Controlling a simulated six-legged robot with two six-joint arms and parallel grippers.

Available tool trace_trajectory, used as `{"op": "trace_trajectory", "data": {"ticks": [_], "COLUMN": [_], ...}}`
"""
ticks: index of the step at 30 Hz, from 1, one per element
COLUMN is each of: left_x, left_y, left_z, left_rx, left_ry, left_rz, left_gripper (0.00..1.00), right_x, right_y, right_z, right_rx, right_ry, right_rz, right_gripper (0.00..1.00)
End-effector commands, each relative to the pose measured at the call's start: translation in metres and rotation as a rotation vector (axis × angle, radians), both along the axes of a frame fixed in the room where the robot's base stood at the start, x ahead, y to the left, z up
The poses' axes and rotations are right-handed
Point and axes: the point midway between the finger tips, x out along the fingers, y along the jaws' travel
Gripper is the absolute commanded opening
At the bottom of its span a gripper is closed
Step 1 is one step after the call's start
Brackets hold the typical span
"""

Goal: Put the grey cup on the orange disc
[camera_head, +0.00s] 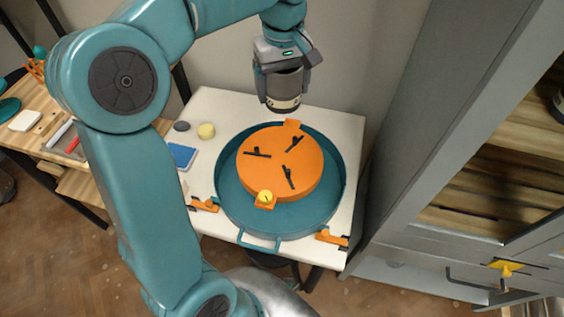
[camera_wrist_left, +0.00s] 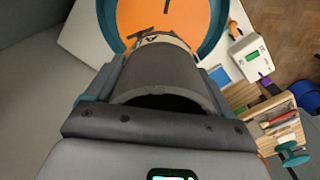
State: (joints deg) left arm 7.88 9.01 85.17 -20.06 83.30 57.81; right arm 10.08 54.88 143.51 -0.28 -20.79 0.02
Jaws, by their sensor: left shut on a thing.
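The grey cup (camera_head: 284,88) is dark grey with a pale band near its lower end. My left gripper (camera_head: 283,78) is shut on it and holds it above the back edge of the white table. In the left wrist view the cup (camera_wrist_left: 165,72) lies between the fingers of my left gripper (camera_wrist_left: 152,95), with the disc beyond its far end. The orange disc (camera_head: 270,165) sits inside a round teal tray (camera_head: 226,208) and carries several black bars. In the left wrist view part of the orange disc (camera_wrist_left: 190,18) shows. My right gripper is in neither view.
A blue sponge-like block (camera_head: 181,156), a yellow round piece (camera_head: 206,131) and a dark round piece (camera_head: 182,126) lie left of the tray. Orange clamps (camera_head: 332,238) sit by the tray's front. A grey cabinet (camera_head: 440,130) stands at the right, a wall behind.

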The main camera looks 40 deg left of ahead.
Motion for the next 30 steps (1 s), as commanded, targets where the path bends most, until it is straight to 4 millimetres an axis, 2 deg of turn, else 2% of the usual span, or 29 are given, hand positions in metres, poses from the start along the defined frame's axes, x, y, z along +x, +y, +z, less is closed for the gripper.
{"op": "trace_trajectory", "data": {"ticks": [4, 12, 15, 18, 23, 27, 30], "left_x": [-0.009, -0.008, -0.007, -0.006, -0.004, -0.003, -0.003], "left_y": [0.006, 0.004, 0.003, 0.003, 0.003, 0.003, 0.003], "left_z": [-0.024, -0.104, -0.128, -0.144, -0.158, -0.182, -0.193], "left_rx": [-0.002, -0.002, -0.002, -0.002, -0.001, -0.002, -0.002], "left_ry": [0.007, 0.008, 0.007, 0.004, 0.003, 0.005, 0.003], "left_rz": [0.053, 0.047, 0.046, 0.046, 0.044, 0.046, 0.045], "left_gripper": [0.42, 0.42, 0.42, 0.42, 0.42, 0.42, 0.42], "right_x": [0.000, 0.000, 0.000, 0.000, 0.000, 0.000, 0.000], "right_y": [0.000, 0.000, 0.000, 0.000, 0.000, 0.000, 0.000], "right_z": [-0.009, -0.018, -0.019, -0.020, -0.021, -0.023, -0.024], "right_rx": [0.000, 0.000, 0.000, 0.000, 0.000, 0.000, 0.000], "right_ry": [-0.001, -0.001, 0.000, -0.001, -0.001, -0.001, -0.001], "right_rz": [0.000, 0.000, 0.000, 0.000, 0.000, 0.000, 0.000], "right_gripper": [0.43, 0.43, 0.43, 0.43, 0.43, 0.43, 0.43]}}
